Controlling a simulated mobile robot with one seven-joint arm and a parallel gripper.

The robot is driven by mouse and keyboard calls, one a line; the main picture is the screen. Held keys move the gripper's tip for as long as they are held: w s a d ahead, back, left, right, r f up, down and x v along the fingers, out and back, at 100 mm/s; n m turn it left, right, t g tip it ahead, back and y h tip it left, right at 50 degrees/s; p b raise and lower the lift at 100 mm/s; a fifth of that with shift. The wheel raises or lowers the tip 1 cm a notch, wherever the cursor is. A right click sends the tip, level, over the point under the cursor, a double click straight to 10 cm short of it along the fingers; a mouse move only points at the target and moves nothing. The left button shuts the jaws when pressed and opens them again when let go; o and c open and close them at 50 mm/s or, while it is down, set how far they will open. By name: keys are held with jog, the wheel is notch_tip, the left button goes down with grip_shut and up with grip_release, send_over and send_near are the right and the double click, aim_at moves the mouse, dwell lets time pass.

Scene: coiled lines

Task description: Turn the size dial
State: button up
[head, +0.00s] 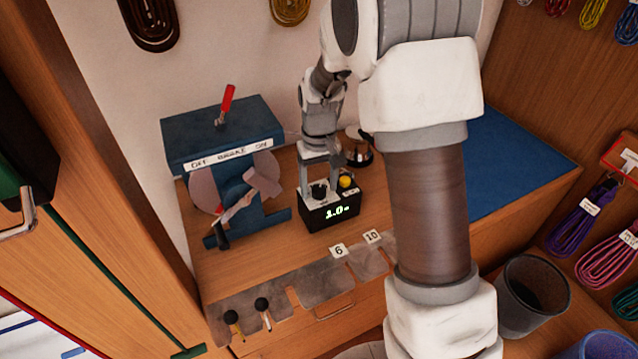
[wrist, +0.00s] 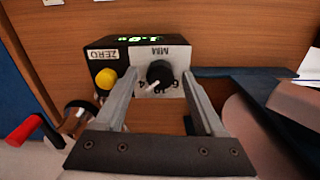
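The size dial is a black knob (head: 319,191) with a white pointer, on top of a small black box (head: 330,212) whose green display reads about 1.0. In the wrist view the box appears upside down, and the knob (wrist: 160,74) shows between my fingers, its pointer toward the lower left. My gripper (head: 320,181) points down over the box with its fingers apart. In the wrist view the gripper (wrist: 159,80) has one finger on each side of the knob, with gaps visible on both sides. A yellow button (wrist: 106,79) marked ZERO sits beside the left finger.
A blue brake stand (head: 222,135) with a red lever is left of the box. A metal holder (head: 320,285) with tags 6 and 10 runs along the bench's front edge. A blue mat (head: 515,160) lies to the right. A dark bin (head: 533,290) stands lower right.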

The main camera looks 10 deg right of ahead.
aim_at(319, 188)
notch_tip(319, 188, up, 17)
jog(key=p, duration=0.1)
jog(key=shift+r, duration=0.2)
dwell(0.3)
jog(key=s+d+r+m+t, duration=0.1)
jog(key=s+r+t, duration=0.15)
jog(key=s, duration=0.45)
jog(key=s+d+r+t, duration=0.1)
jog(key=s+r, duration=0.3)
jog(key=s, duration=0.2)
jog(key=s+d+f+t, duration=0.1)
jog(key=s+f+t, duration=0.1)
jog(key=s, duration=0.9)
jog(key=shift+f+m, duration=0.3)
jog(key=shift+m, duration=0.1)
